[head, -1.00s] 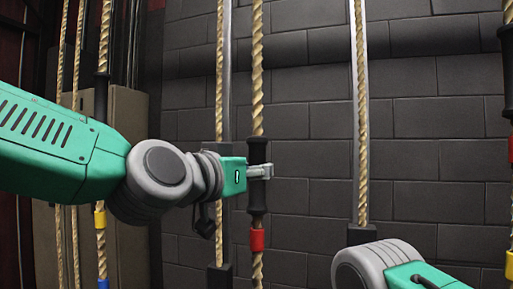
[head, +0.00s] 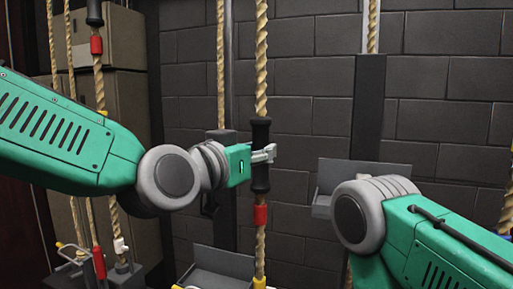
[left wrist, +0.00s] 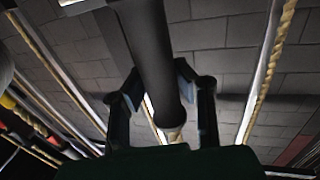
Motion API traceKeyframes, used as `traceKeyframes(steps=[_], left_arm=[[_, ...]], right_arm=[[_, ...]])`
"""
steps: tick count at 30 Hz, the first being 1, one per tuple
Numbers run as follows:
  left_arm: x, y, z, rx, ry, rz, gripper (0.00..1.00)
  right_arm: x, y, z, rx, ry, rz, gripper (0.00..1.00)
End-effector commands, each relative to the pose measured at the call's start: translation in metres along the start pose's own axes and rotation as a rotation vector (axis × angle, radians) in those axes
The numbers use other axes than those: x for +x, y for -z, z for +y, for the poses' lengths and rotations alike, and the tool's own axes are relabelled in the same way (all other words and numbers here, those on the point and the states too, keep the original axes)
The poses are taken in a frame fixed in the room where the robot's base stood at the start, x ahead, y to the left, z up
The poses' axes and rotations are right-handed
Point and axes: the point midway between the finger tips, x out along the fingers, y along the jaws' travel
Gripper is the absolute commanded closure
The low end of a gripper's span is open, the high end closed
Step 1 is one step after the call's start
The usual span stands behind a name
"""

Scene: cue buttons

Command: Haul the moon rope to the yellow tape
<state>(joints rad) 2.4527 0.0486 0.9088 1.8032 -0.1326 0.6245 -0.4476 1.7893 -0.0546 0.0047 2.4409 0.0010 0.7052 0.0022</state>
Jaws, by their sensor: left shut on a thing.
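My left gripper (head: 264,154) is shut on the black handle (head: 261,180) of a tan twisted rope (head: 261,60) near the middle of the head view. The rope hangs upright, with a red band (head: 260,215) just below the handle. A yellow band (head: 260,282) shows lower on this rope, at the bottom edge. No moon mark can be made out. In the left wrist view, the fingers (left wrist: 160,92) are on either side of the dark handle (left wrist: 148,45). My right arm comes in from the right, but its gripper is out of view.
A thinner rope (head: 221,60) runs just left of the held one. More ropes hang at the left, one with a red band (head: 96,45). A grey tray (head: 222,262) is low in the middle, and another (head: 362,172) is behind my right arm. A dark block wall (head: 310,90) stands behind.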

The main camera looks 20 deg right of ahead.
Motion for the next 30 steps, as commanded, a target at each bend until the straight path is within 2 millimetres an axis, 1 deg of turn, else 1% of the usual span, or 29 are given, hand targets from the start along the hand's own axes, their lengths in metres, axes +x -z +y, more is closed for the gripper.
traceKeyframes(steps=[1, 6, 7, 8, 9, 17, 20, 23, 30], left_arm=[[0.001, 0.000, -0.003, -0.002, 0.006, 0.001, 1.00], [0.001, 0.001, -0.003, -0.002, 0.006, 0.002, 1.00], [0.001, 0.001, -0.003, -0.002, 0.006, 0.002, 0.67], [0.001, 0.001, -0.003, -0.002, 0.006, 0.002, 0.56], [0.001, 0.001, -0.003, -0.001, 0.006, 0.002, 0.53], [-0.004, 0.003, -0.001, 0.001, 0.003, 0.005, 0.53], [-0.009, 0.003, -0.002, 0.000, 0.003, 0.006, 0.53], [-0.021, 0.003, -0.003, -0.001, 0.003, 0.005, 0.53], [-0.070, 0.002, -0.001, 0.000, 0.003, 0.003, 0.53]], right_arm=[[0.000, 0.000, 0.000, 0.000, 0.000, 0.000, 1.00], [0.000, 0.000, 0.000, 0.000, 0.000, 0.000, 1.00], [0.000, 0.000, 0.000, 0.000, 0.000, 0.000, 1.00], [0.000, 0.000, 0.000, 0.000, 0.000, 0.000, 1.00], [0.000, 0.000, 0.000, 0.000, 0.000, 0.000, 1.00], [0.000, 0.000, 0.000, 0.000, 0.000, 0.000, 1.00], [-0.001, -0.002, -0.001, 0.000, -0.001, 0.002, 1.00], [-0.001, -0.002, -0.001, 0.000, -0.002, 0.002, 1.00], [-0.001, -0.002, 0.000, 0.000, 0.000, 0.003, 1.00]])
